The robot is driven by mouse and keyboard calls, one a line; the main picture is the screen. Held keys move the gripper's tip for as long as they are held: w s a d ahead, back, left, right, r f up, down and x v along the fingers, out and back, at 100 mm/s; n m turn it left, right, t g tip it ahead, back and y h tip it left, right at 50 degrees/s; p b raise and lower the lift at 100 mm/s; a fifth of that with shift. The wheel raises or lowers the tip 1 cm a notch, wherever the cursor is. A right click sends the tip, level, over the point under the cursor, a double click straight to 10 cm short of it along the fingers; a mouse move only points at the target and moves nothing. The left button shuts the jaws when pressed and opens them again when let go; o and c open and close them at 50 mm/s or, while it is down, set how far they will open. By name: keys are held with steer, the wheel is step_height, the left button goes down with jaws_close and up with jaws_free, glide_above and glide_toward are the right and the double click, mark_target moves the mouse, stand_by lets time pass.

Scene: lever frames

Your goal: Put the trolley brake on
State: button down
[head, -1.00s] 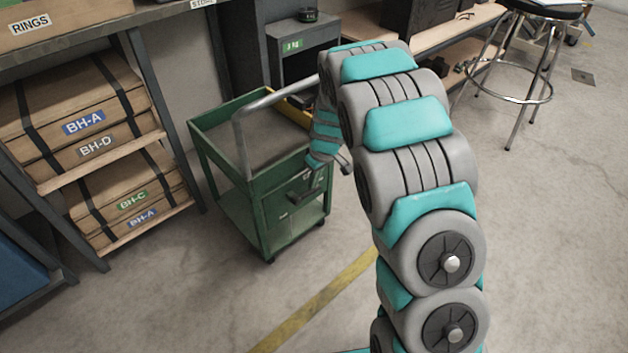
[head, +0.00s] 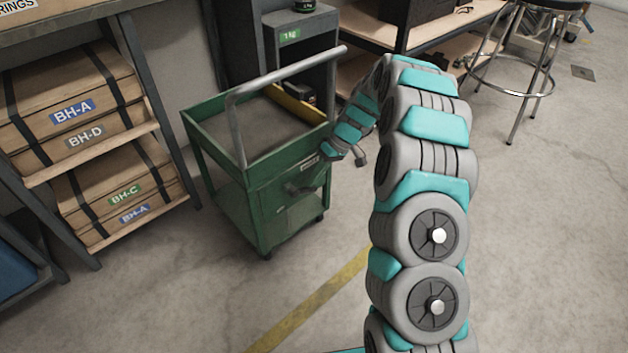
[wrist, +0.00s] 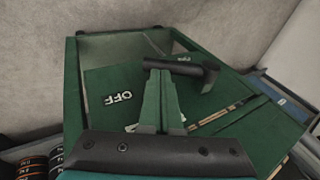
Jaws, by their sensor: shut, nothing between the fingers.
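The green trolley (head: 275,205) stands on the floor left of my arm in the head view, with a grey push handle (head: 290,72) above it. A black brake lever (head: 297,188) shows on its near panel, and in the wrist view (wrist: 190,67) its grip lies just beyond my fingers. A white "OFF" mark (wrist: 118,98) shows upside down on the green panel left of the lever. My gripper (wrist: 160,76) is shut and empty, with its tips at the lever's left part. I cannot tell whether they touch it. My forearm partly hides the trolley's right side.
A shelf with labelled boxes (head: 80,115) stands to the left. A grey cabinet (head: 285,45) and a wooden bench (head: 360,80) are behind the trolley. A stool (head: 535,60) stands at the back right. The floor in front, with a yellow line (head: 310,300), is clear.

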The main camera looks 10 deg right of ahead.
mark_target(316, 189)
step_height(316, 189, down, 3)
steer(key=g+y+b, duration=0.1)
steer(key=y+b, duration=0.1)
steer(key=y, duration=0.1)
steer(key=shift+s+a+r+g+b, duration=0.1)
steer(key=shift+r+g+b, duration=0.05)
steer(key=shift+g+b, duration=0.2)
steer(key=b, duration=0.1)
steer(key=f+b, duration=0.1)
steer(key=a+f+b, duration=0.1)
steer(key=shift+s, duration=0.3)
steer(key=shift+s+a+f+b, duration=0.2)
steer(key=shift+a+f+b, duration=0.05)
steer(key=shift+f+b, duration=0.15)
steer(key=shift+s, duration=0.1)
